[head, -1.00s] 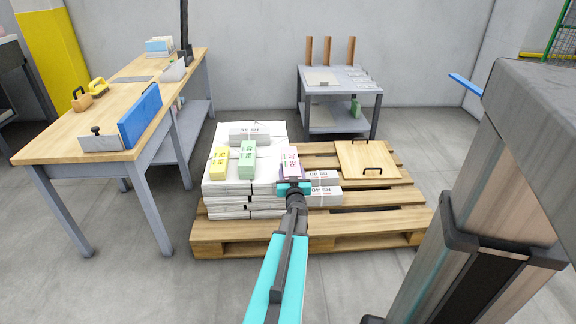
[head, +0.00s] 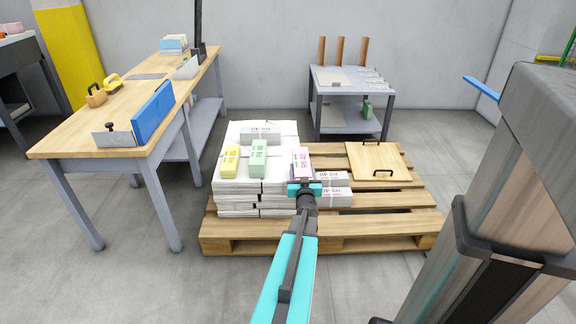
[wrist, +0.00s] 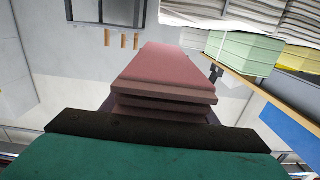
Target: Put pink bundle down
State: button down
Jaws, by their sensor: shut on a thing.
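The pink bundle (head: 301,161) is held by my gripper (head: 304,182) at the right edge of the white paper stack (head: 236,200) on the pallet. In the wrist view the pink bundle (wrist: 165,75) shows as several flat layers stretching out from the dark jaw bar (wrist: 158,128). My gripper is shut on it. I cannot tell whether its underside touches the stack. A yellow bundle (head: 230,160) and a green bundle (head: 258,158) lie on the stack to its left.
A grey-white bundle (head: 260,132) lies at the stack's back. More white bundles (head: 333,190) sit just right of my gripper. The wooden pallet (head: 400,215) has bare slats at right, with a handled board (head: 378,160) behind. A workbench (head: 120,125) stands left, a grey table (head: 350,78) behind.

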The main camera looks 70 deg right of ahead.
jog(key=shift+r, duration=0.2)
